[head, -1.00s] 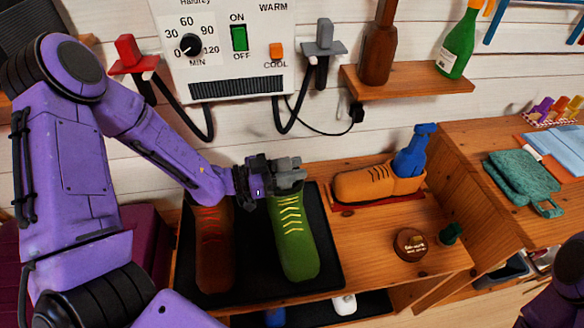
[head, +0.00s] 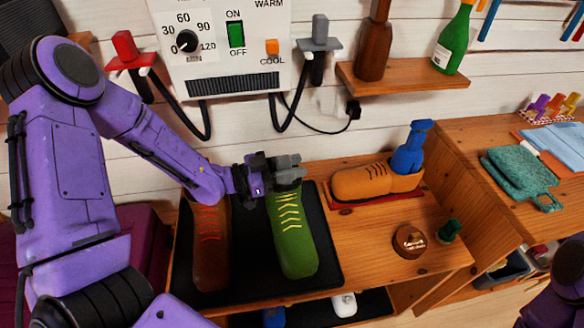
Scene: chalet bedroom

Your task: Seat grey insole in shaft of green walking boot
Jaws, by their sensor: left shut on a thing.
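The green walking boot (head: 294,243) with yellow laces stands on a black tray (head: 329,268), its toe toward me. My left gripper (head: 287,168) is over the top of the boot's shaft, at the boot's far end. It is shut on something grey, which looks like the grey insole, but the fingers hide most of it. I cannot tell how far the held thing reaches into the shaft. Of my right arm only a purple part shows at the lower right edge; its gripper is out of view.
A brown boot (head: 211,252) stands left of the green one. An orange shoe (head: 365,183) with a blue shoe tree (head: 411,150), a round tin (head: 408,241) and a small green bottle (head: 449,231) are to the right. A dryer panel (head: 228,50) hangs behind.

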